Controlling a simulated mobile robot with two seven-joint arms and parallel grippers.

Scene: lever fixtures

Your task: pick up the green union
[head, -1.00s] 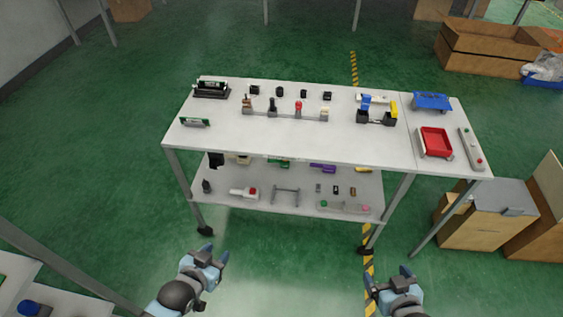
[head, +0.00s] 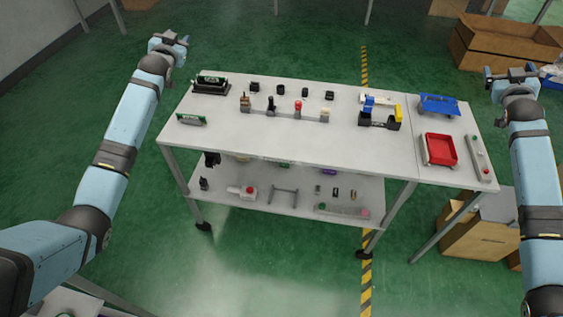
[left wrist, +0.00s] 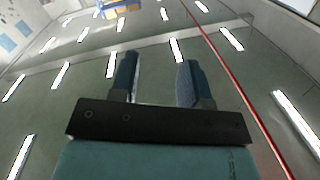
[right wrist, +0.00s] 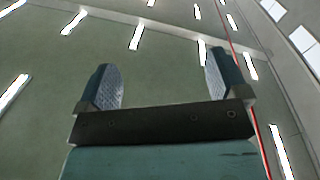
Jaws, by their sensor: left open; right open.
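I cannot single out the green union for certain. A small green piece (head: 284,165) shows on the lower shelf, mostly hidden under the tabletop's front edge. A green-faced bracket (head: 191,119) stands at the tabletop's left front. My left gripper (head: 170,40) is raised beyond the table's far left corner, open and empty. Its two fingers stand apart in the left wrist view (left wrist: 157,80). My right gripper (head: 511,74) is raised beyond the table's right side, also open and empty in the right wrist view (right wrist: 163,85). Neither gripper touches anything.
The white table (head: 270,145) holds a row of levers (head: 285,114), several black blocks, a blue-and-yellow fixture (head: 380,114), a red tray (head: 440,149) and a blue platform (head: 438,104). The lower shelf (head: 230,208) carries small parts. Wooden boxes stand at the right. The floor in front is clear.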

